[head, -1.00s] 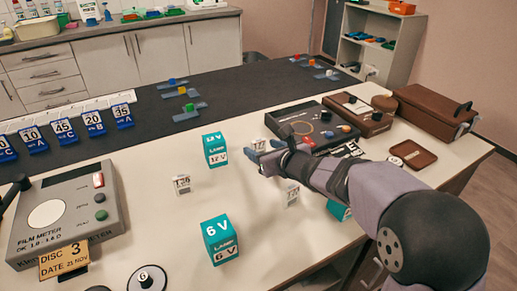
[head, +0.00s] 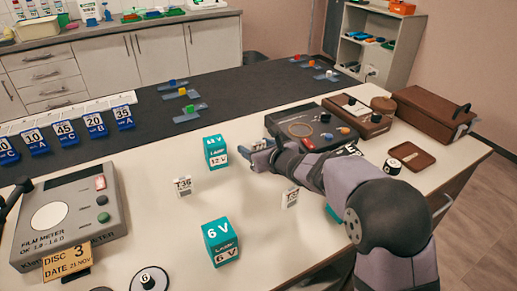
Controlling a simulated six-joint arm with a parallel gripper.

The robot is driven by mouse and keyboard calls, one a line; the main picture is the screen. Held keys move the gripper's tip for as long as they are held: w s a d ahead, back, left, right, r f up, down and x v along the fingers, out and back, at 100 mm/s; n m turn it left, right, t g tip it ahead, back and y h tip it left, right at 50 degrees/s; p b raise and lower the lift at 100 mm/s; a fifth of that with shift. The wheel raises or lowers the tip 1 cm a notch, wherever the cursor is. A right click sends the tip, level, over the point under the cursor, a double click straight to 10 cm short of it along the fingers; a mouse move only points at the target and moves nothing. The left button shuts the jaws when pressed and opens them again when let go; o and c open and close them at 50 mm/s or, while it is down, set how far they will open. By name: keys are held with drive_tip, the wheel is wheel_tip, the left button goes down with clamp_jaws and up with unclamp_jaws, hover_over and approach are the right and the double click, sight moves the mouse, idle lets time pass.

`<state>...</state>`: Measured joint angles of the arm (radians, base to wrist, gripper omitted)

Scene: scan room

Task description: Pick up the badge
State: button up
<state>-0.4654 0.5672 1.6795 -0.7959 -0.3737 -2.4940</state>
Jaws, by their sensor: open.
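No single item is clearly marked as the badge. A small white tag labelled T36 (head: 182,186) stands on the white table left of my gripper. A second white tag (head: 290,197) stands below my forearm, its print hard to read. Several blue-and-white number cards, such as the 45 card (head: 66,132), stand in a row at the left. My gripper (head: 257,152) is open over the table, right of the 12 V lamp box (head: 216,151). A small pale item (head: 262,143) shows at its fingers, partly hidden; I cannot tell whether they touch.
A teal 6 V box (head: 221,241) stands at the front middle. The film meter (head: 68,217) fills the left. A black case (head: 313,125), brown boxes (head: 433,111) and a brown tray (head: 411,156) lie at the right. The table around the T36 tag is clear.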

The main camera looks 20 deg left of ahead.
drive_tip(key=shift+x, duration=0.9)
drive_tip(key=c, duration=1.1)
drive_tip(key=shift+r, duration=0.15)
wheel_tip(320, 180, up, 10)
drive_tip(key=p, duration=0.4)
drive_tip(key=shift+p, duration=0.3)
